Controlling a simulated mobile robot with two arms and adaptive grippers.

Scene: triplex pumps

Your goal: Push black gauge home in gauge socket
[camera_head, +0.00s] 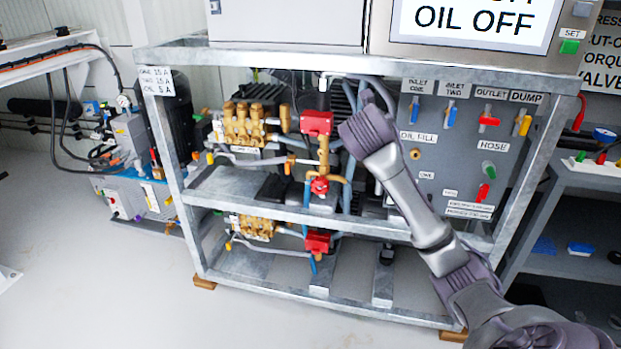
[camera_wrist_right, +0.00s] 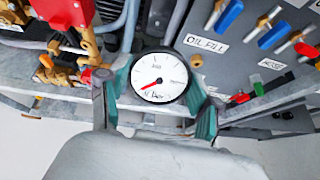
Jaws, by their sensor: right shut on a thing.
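The black gauge (camera_wrist_right: 159,77) has a white dial, a red needle and a thin dark rim, and it faces the right wrist camera. My right gripper (camera_wrist_right: 157,88) is shut on it, with one green-padded finger at each side. In the head view my right gripper (camera_head: 362,128) is in front of the pump frame, at the left edge of the grey valve panel, and hides the gauge. The gauge's stem and the gauge socket cannot be made out, so I cannot tell whether they touch. My left gripper is not in view.
The grey panel (camera_head: 445,155) carries labelled valves with blue, red, yellow and green handles. A brass round fitting (camera_head: 415,153) sits below OIL FILL. Red blocks (camera_head: 316,123) and brass pumps (camera_head: 245,125) stand left of my gripper. Galvanised frame bars (camera_head: 300,212) surround them.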

